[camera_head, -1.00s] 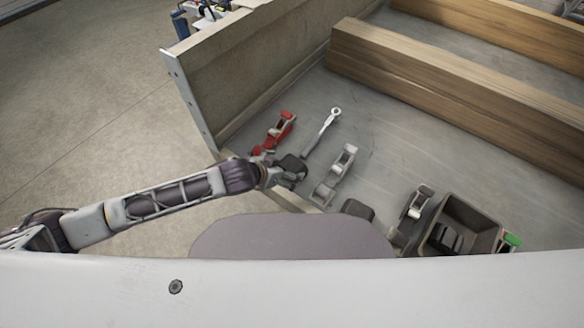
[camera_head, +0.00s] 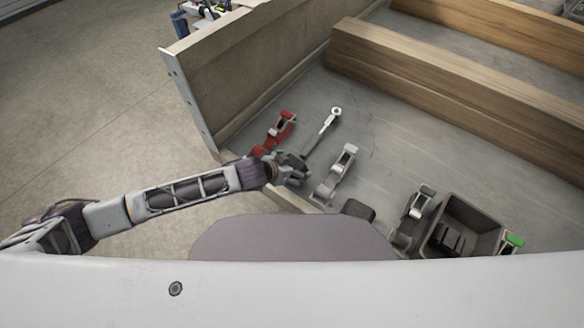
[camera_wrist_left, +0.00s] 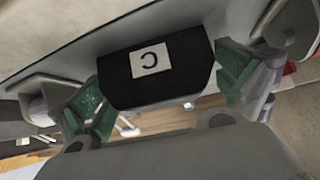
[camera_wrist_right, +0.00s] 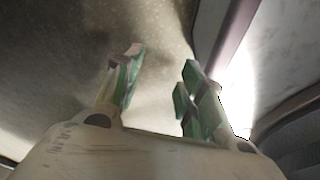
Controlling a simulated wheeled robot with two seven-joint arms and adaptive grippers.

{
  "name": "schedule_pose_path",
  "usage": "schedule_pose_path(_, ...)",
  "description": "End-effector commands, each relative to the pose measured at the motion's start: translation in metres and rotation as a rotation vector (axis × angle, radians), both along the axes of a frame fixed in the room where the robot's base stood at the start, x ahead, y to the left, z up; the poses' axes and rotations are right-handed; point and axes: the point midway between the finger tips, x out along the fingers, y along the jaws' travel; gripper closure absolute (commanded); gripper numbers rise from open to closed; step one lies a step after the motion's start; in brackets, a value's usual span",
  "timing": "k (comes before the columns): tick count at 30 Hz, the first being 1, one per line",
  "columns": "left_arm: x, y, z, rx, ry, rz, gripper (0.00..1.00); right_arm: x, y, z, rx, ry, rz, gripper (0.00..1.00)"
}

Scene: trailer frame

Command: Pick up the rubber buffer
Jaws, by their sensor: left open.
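My left gripper (camera_wrist_left: 165,88) is open, with one green-padded finger on each side of the block and gaps still visible. In the head view my left gripper (camera_head: 294,170) is low over the near edge of the grey bed, where it hides most of what lies beneath it. Another dark block (camera_head: 358,210) lies further right, partly hidden by my body. My right gripper (camera_wrist_right: 158,88) is open and empty in its wrist view, away from the objects.
A red tool (camera_head: 275,134) and a ratchet wrench (camera_head: 324,128) lie just beyond my left gripper. Grey clamp-like tools (camera_head: 335,176) (camera_head: 412,214) and a dark bin (camera_head: 468,212) are to the right. A side wall (camera_head: 255,75) stands at left; wooden beams (camera_head: 450,85) lie behind.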

Motion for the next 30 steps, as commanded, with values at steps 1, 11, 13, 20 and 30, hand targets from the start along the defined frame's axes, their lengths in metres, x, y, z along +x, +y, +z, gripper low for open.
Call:
schedule_pose_path(1, 0.000, 0.000, 0.000, 0.000, 0.000, 0.000, 0.00, -0.002, 0.000, 0.000, 0.000, 0.002, 0.000, 0.60)
schedule_pose_path(11, 0.000, 0.000, 0.000, 0.000, 0.000, 0.000, 0.33, -0.004, -0.001, -0.002, -0.001, 0.007, 0.000, 0.60)
schedule_pose_path(13, 0.000, 0.000, 0.000, 0.001, 0.001, 0.000, 0.42, -0.004, -0.001, -0.002, -0.001, 0.006, 0.000, 0.60)
schedule_pose_path(20, 0.000, 0.000, 0.001, -0.001, -0.001, 0.000, 0.48, 0.000, 0.000, -0.001, 0.000, 0.001, 0.000, 0.60)
schedule_pose_path(30, 0.001, 0.000, 0.018, -0.001, -0.003, 0.001, 0.48, 0.007, -0.001, 0.003, 0.000, -0.012, 0.001, 0.60)
